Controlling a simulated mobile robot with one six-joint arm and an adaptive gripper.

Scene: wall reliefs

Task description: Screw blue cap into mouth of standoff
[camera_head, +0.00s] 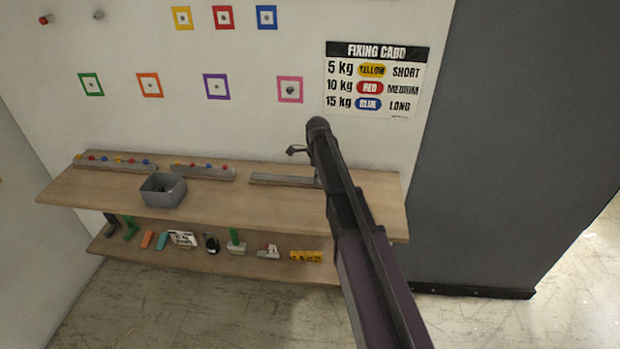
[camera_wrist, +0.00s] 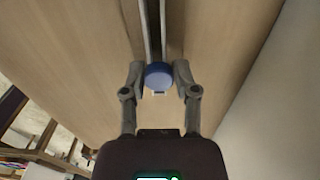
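The blue cap (camera_wrist: 158,74) is between the two fingers of my gripper (camera_wrist: 159,78) in the wrist view. The fingers are drawn in close on both sides, and my gripper looks shut on the cap. In the head view my gripper (camera_head: 298,150) is in front of the wall, above the right end of the shelf, and the cap cannot be made out there. Framed fixing points are on the wall: green (camera_head: 91,85), orange (camera_head: 150,85), purple (camera_head: 216,87) and pink (camera_head: 290,90). A dark round piece shows inside the pink frame.
A wooden shelf (camera_head: 230,205) runs below, with two rails of coloured caps (camera_head: 115,162), a bare-looking rail (camera_head: 282,179) and a grey bin (camera_head: 162,190). Several items lie on the lower shelf. A fixing card (camera_head: 375,80) hangs upper right, matching blue to 15 kg, long.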

